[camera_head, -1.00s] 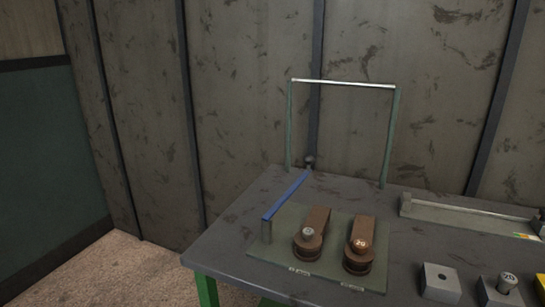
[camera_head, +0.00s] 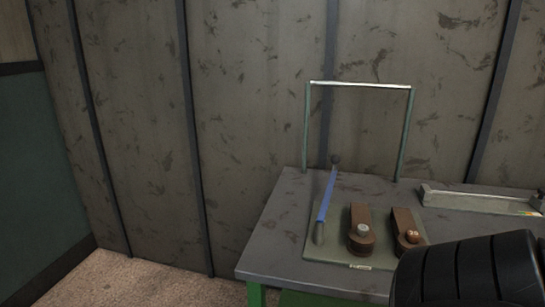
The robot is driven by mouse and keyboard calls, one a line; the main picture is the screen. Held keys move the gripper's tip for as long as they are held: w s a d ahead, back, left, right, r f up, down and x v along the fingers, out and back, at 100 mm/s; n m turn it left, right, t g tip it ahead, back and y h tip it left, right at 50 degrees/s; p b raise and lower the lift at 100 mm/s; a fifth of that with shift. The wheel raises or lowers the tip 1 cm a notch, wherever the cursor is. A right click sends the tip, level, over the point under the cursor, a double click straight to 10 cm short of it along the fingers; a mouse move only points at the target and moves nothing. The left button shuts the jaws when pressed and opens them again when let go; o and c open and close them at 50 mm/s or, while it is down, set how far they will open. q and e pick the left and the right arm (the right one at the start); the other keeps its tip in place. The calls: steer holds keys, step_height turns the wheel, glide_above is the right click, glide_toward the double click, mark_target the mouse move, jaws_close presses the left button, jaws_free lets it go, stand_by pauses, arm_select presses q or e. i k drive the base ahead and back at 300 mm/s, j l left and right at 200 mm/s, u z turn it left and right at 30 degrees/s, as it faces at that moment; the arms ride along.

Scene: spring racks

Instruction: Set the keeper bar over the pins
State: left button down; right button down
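A blue bar (camera_head: 327,196), which looks like the keeper bar, slopes along the left side of the olive base plate (camera_head: 317,246). Its near end is at a short grey post (camera_head: 319,232) and its far end is at a dark round knob (camera_head: 336,160). Two brown brackets stand on the plate to the right of the bar. The left bracket (camera_head: 360,215) carries a grey-topped pin (camera_head: 362,230), and the right bracket (camera_head: 403,218) carries a copper-topped pin (camera_head: 412,236). The bar is beside these pins, not over them. Neither gripper is in view.
A thin green frame with a pale top bar (camera_head: 360,85) stands at the table's back. A long grey tray (camera_head: 480,200) lies at the right. My black arm link covers the lower right. The grey table's (camera_head: 270,252) left strip is clear.

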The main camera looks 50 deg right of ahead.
mark_target(336, 159)
steer(key=i+j+u, duration=0.2)
steer(key=i, duration=0.35)
steer(key=i+j+u, duration=0.2)
steer(key=i, duration=0.4)
steer(key=i+z, duration=1.25)
steer(key=z, duration=0.25)
steer(key=i+z, duration=0.2)
steer(key=z, duration=0.2)
steer(key=i+j+z, duration=0.15)
steer(key=z, duration=0.3)
steer(key=i+j+z, duration=0.25)
steer(key=i+z, duration=0.2)
steer(key=i, duration=0.05)
